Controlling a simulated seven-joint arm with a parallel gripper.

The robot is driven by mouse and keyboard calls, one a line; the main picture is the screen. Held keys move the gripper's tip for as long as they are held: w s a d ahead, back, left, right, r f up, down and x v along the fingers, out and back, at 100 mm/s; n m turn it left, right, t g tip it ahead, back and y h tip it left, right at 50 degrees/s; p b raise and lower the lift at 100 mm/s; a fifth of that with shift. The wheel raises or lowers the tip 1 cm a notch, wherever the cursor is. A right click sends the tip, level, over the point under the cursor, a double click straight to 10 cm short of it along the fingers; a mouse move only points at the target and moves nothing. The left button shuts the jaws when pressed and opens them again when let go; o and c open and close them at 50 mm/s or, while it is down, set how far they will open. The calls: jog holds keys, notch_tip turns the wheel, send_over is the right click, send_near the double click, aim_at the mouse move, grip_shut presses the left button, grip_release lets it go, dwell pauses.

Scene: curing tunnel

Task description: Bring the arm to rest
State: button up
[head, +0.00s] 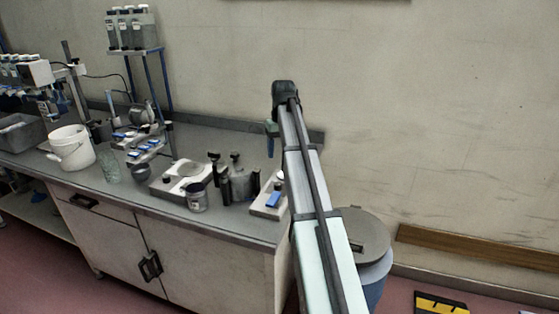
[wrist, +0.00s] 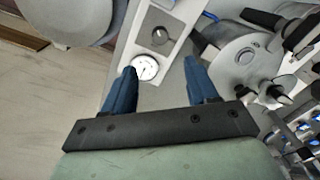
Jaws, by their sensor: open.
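My gripper (wrist: 160,68) is open in the wrist view, with its two blue fingers apart and nothing held between them. Beyond the fingertips is a white unit with a round dial (wrist: 145,68) and a grey knob (wrist: 158,36). In the head view my arm reaches up from the bottom over the right end of the workbench (head: 236,228). A blue-green finger (head: 270,147) hangs at its far end, above the bench top; the rest of the gripper is largely hidden by the arm.
A white unit with a blue part (head: 272,200) stands near the bench's right end, left of my arm. A lidded bin (head: 362,237) stands on the floor to the right.

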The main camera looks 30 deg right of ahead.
jog(key=shift+r, duration=0.45)
